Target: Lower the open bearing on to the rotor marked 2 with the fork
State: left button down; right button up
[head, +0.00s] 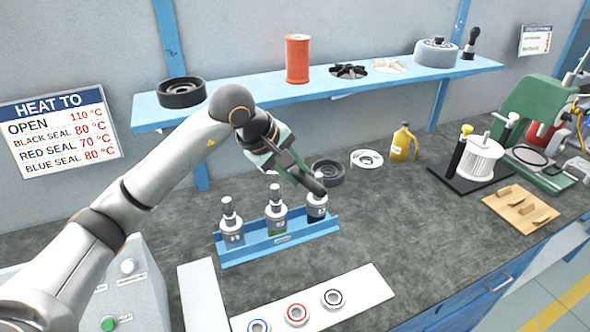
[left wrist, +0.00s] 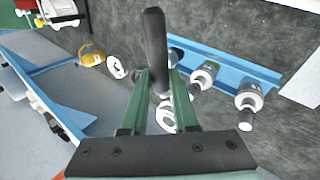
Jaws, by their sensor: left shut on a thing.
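My left gripper (head: 300,175) is shut on the black handle of the fork (head: 314,186); in the left wrist view the handle (left wrist: 155,40) stands between the green fingers. A pale metal ring (left wrist: 166,117) shows between the fingers there, probably the open bearing; I cannot tell how it sits on the fork. Three grey rotors stand upright in a blue rack: left (head: 231,228), middle (head: 276,216), right (head: 317,209). The middle label seems to read 2, and its shaft looks bare. The gripper is above and behind the rack, its handle overlapping the right rotor. My right gripper is not in view.
A white strip (head: 365,294) holds bearings with blue, red and black seals in front of the rack. A dark ring (head: 327,173), a white disc (head: 367,159) and a yellow bottle (head: 403,143) stand behind, right. A blue shelf (head: 225,104) overhangs the bench. The bench's middle right is clear.

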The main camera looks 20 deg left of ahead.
pick_arm(q)
notch_tip(320, 180, down, 5)
jog(key=b, duration=0.4)
jog(key=shift+b, duration=0.35)
jog(key=shift+s+r, duration=0.1)
jog(key=shift+s, duration=0.05)
dwell(0.7)
jog(key=shift+f+b, duration=2.15)
jog(key=shift+f, duration=0.05)
dwell(1.3)
jog(key=shift+f, duration=0.35)
